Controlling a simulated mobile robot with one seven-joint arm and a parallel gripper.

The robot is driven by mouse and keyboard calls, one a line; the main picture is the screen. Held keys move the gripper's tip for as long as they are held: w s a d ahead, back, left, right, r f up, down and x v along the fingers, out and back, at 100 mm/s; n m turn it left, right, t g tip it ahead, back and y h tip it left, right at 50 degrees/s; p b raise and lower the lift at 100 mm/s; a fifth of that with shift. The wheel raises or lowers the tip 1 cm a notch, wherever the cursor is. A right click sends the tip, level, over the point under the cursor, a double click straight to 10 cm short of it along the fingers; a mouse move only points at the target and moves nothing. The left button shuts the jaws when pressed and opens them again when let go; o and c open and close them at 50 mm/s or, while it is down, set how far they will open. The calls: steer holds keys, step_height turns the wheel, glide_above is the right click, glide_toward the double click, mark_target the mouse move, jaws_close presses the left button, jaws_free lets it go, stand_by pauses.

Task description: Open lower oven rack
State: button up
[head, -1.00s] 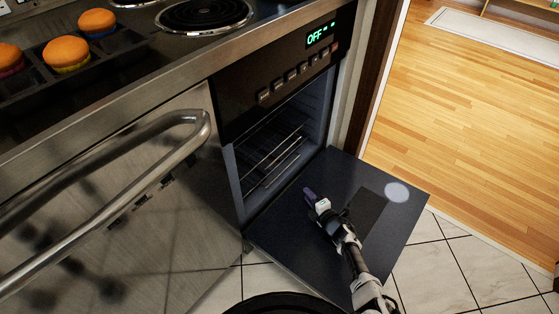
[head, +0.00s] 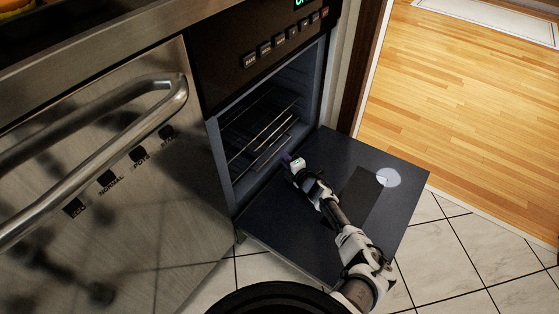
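The oven stands with its dark door (head: 265,222) folded down flat in front of its cavity. Inside the cavity, wire racks (head: 255,143) show; the lower rack (head: 262,150) lies inside near the opening. My gripper (head: 287,159) is above the inner edge of the open door, just in front of the cavity mouth and the racks. Its fingers are small and dark here, and I cannot tell whether they are open or shut. I cannot tell whether they touch the rack.
A steel-fronted appliance with a long bar handle (head: 95,160) stands on the left. The oven control panel (head: 262,40) with buttons is above the cavity. White tiled floor (head: 440,245) lies free to the right of the door, with wooden floor (head: 455,110) beyond.

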steer(key=b+x, duration=0.2)
steer(key=x, duration=0.1)
steer(key=shift+w+f, duration=0.1)
steer(key=shift+f, duration=0.15)
steer(key=shift+w+a+r+b, duration=0.15)
steer(key=shift+w+a+b, duration=0.2)
steer(key=shift+w+b, duration=0.2)
jaws_close()
steer(key=shift+s, duration=0.1)
